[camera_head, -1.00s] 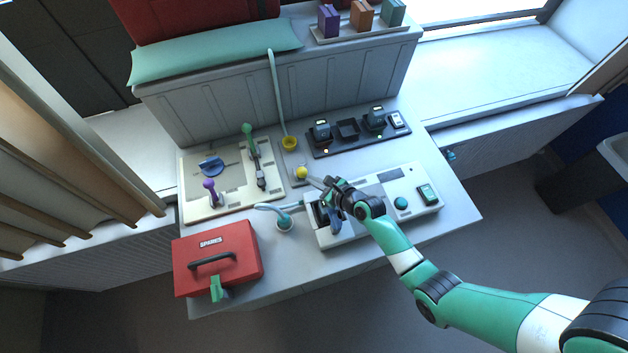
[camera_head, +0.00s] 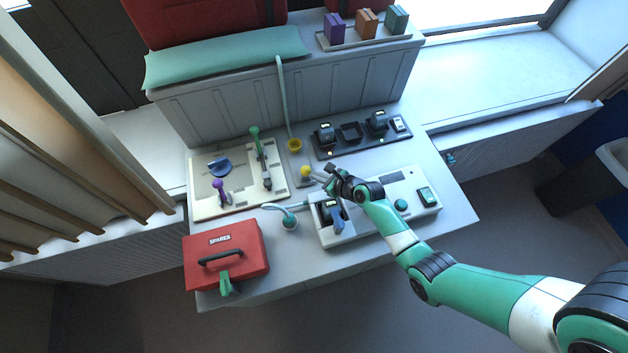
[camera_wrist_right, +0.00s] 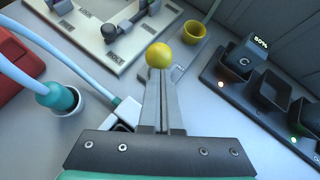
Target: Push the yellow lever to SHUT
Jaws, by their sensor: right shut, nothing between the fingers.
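The yellow lever (camera_head: 306,171) shows as a round yellow knob near the middle of the bench. It also shows in the right wrist view (camera_wrist_right: 159,55), straight ahead of my fingertips. My right gripper (camera_head: 318,175) is shut and empty, its tips beside the knob on the right. In the right wrist view the closed fingers (camera_wrist_right: 160,84) end right at the knob; whether they touch it I cannot tell. The lever's small grey base plate (camera_wrist_right: 184,75) is partly hidden behind the knob and fingers, and no SHUT marking is readable. My left gripper is out of view.
A cream panel (camera_head: 205,203) with purple, green and blue handles lies to the left. A yellow cup (camera_head: 295,144) is behind the knob, and a dark charger rack (camera_head: 340,149) is behind right. A teal plug (camera_head: 289,220) and a red box (camera_head: 240,262) are in front left.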

